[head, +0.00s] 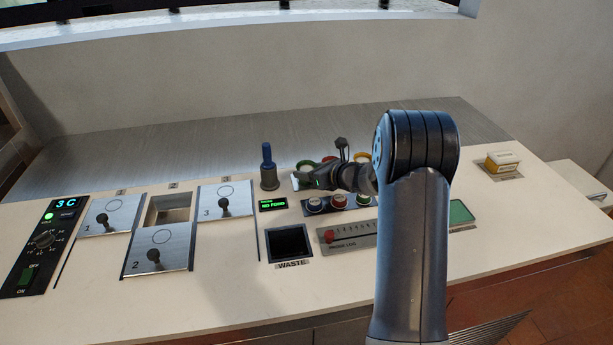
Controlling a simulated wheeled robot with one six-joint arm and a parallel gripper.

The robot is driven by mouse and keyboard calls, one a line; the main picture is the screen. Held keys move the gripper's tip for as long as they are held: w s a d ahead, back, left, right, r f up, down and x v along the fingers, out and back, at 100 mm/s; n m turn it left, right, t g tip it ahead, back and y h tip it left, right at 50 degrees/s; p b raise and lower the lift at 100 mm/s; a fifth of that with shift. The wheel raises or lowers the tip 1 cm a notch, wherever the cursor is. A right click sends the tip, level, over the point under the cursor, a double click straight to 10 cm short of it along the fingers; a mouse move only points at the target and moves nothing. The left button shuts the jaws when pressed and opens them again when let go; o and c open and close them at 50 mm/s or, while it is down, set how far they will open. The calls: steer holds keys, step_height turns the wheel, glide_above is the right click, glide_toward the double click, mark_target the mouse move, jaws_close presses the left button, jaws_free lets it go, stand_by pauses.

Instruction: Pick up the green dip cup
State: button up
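A cup with a green rim (305,164) stands at the left of the back row of cups, at mid counter. It fits the green dip cup and is partly hidden by my gripper. My gripper (308,180) reaches in from the right, pointing left, in front of or over this cup. In this view its fingers overlap the cup's near side. The fingers are small and dark, so I cannot tell whether they are open or touch the cup.
A red-rimmed cup (330,159) and a yellow-rimmed cup (362,157) stand to the right. A blue-handled tool (267,168) stands left. The waste opening (289,243) and a probe log panel (347,238) lie nearer.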

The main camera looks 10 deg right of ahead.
steer(key=c, duration=0.6)
steer(key=shift+r, duration=0.15)
